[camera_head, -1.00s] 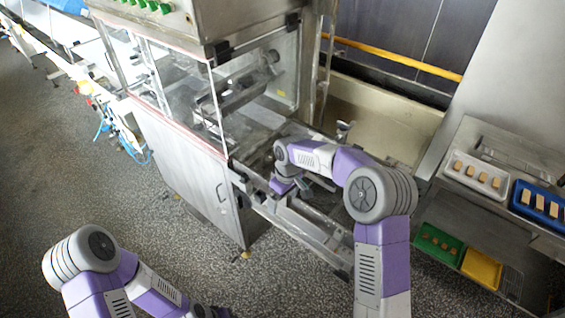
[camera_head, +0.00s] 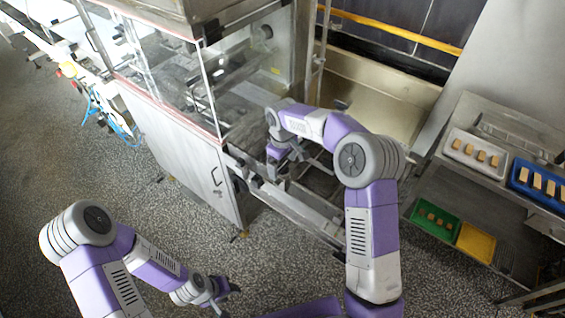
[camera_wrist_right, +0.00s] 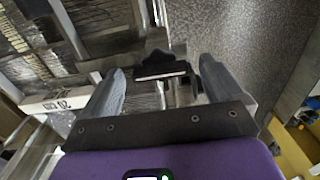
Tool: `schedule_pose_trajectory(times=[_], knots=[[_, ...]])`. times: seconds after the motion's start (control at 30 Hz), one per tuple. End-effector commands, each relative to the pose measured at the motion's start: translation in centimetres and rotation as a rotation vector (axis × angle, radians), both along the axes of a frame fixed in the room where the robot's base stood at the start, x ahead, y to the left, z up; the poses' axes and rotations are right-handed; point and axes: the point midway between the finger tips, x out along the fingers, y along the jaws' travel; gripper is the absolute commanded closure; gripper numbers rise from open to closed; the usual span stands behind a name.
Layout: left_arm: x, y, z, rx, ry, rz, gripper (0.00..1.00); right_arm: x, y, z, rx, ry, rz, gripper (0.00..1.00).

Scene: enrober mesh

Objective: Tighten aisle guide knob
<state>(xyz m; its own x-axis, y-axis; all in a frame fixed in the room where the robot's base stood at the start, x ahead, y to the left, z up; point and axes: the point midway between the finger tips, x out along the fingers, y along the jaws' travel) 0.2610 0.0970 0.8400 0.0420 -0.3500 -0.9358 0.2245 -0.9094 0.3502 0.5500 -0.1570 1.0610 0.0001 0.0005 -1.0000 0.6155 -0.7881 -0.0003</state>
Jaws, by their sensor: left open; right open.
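A black lobed knob (camera_wrist_right: 160,64) shows in the right wrist view, between and just beyond the fingertips of my right gripper (camera_wrist_right: 163,72). The fingers stand apart on either side of it, with visible gaps; I cannot tell its exact depth. In the head view my right gripper (camera_head: 277,170) reaches down at the aisle-side rail (camera_head: 300,207) of the machine's outfeed, and the knob there is hidden or too small to make out. My left gripper (camera_head: 228,290) is open and empty, low over the floor, away from the machine.
The clear-panelled enrober housing (camera_head: 165,75) stands just left of my right arm. A yellow bar (camera_head: 390,28) runs behind. At right a rack holds a white tray (camera_head: 455,155), a blue tray (camera_head: 520,182), a green tray (camera_head: 418,214) and a yellow tray (camera_head: 475,243). The aisle floor is clear.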

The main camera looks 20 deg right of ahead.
Motion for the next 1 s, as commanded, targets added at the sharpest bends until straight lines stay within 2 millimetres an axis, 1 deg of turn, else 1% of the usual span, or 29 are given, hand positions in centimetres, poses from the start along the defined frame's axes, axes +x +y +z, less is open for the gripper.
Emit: schedule_pose_trajectory(times=[0.17, 0.27, 0.53, 0.77, 1.0], knots=[[-0.03, 0.0, 0.01, 0.0, 0.001, 0.0, 0.57, 0.0, 0.0, -0.01, 0.0, 0.0, 0.0, 0.06], [-0.02, 0.0, 0.01, 0.0, 0.001, 0.0, 0.57, 0.0, 0.0, -0.01, 0.0, 0.0, 0.0, 0.2], [-0.02, -0.01, 0.01, 0.0, 0.0, 0.0, 0.57, -0.01, -0.01, 0.03, 0.0, 0.0, 0.0, 0.62], [-0.02, 0.0, 0.0, 0.0, 0.0, 0.0, 0.57, -0.01, -0.02, 0.07, -0.001, 0.0, -0.017, 0.62], [-0.01, 0.0, -0.08, 0.0, 0.0, 0.0, 0.57, 0.01, 0.0, 0.12, -0.002, -0.001, -0.121, 0.62]])
